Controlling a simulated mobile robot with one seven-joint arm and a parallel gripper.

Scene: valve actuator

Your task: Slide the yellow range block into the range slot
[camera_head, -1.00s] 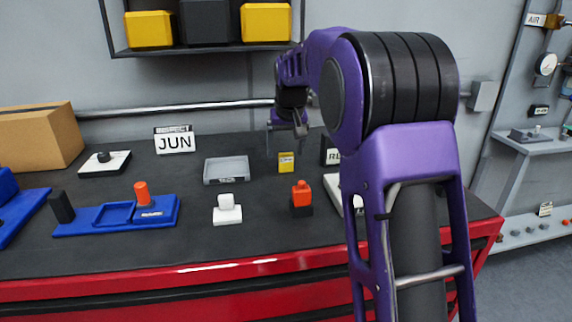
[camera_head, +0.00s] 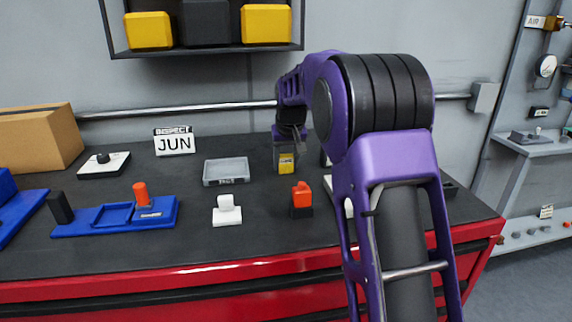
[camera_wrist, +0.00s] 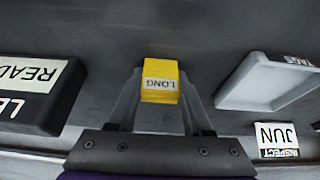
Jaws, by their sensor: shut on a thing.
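The yellow range block (camera_head: 286,164) stands on the dark bench top, and in the wrist view its label (camera_wrist: 160,82) reads LONG. My gripper (camera_head: 286,156) is lowered over it from behind, with a finger on each side of the block. In the wrist view my gripper (camera_wrist: 159,98) is shut on the block. A blue fixture (camera_head: 115,215) with recessed pockets and an orange peg (camera_head: 141,193) lies at the left. I cannot tell which recess is the range slot.
A grey tray (camera_head: 226,171) stands left of the block. A white block (camera_head: 227,211) and a red-and-black piece (camera_head: 301,199) stand in front. A JUN sign (camera_head: 174,142) and a cardboard box (camera_head: 38,138) are at the back left. The bench between tray and blue fixture is mostly clear.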

